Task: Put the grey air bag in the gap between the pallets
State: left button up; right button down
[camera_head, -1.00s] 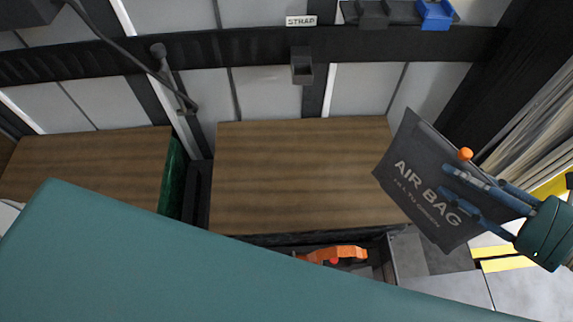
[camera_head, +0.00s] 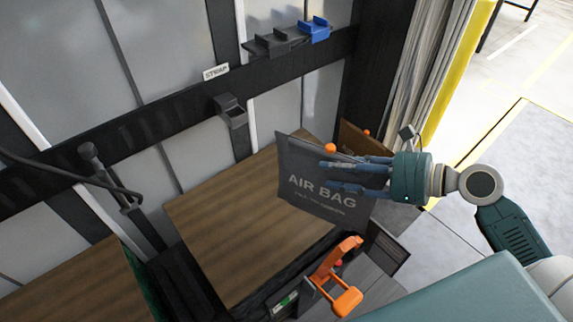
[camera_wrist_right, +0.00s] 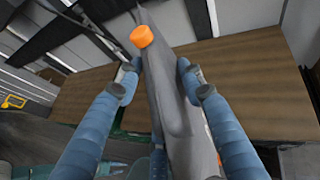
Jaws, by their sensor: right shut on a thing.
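The grey air bag (camera_head: 315,185), a flat dark sheet with white lettering and an orange valve, hangs in my right gripper (camera_head: 340,175). The gripper's blue fingers are shut on it near its right edge. The bag appears in front of the right end of the right pallet load (camera_head: 235,215). In the right wrist view the bag (camera_wrist_right: 172,95) is edge-on between the two fingers (camera_wrist_right: 158,85). The gap (camera_head: 178,280) is a dark slot between the right load and the left pallet load (camera_head: 75,285), left of the bag. My left gripper is out of view.
A brown bag (camera_head: 353,139) shows partly behind the grey one. An orange tool (camera_head: 335,280) is by the front of the right load. A grey bracket (camera_head: 231,112), a STRAP label (camera_head: 216,72) and a blue holder (camera_head: 315,30) are on the wall. Open floor lies right.

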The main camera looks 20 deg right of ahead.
aim_at(297, 136)
jog(key=w+a, duration=0.1)
jog(key=w, duration=0.3)
jog(key=w+a+p, duration=0.1)
jog(key=w+a, duration=0.1)
jog(key=w, duration=0.2)
jog(key=w+a+p, duration=0.1)
jog(key=w, duration=0.4)
jog(key=shift+a+r, duration=0.2)
jog(key=shift+a, duration=0.2)
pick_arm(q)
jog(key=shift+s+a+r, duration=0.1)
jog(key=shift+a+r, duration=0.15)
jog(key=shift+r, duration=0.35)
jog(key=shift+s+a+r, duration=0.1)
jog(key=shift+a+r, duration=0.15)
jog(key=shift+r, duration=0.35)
pick_arm(e)
notch_tip(297, 136, down, 7)
jog(key=shift+f, duration=0.2)
jog(key=shift+w+a+f, duration=0.1)
jog(key=c, duration=1.2)
grip_release()
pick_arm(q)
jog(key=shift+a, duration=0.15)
pick_arm(e)
jog(key=shift+o, duration=0.5)
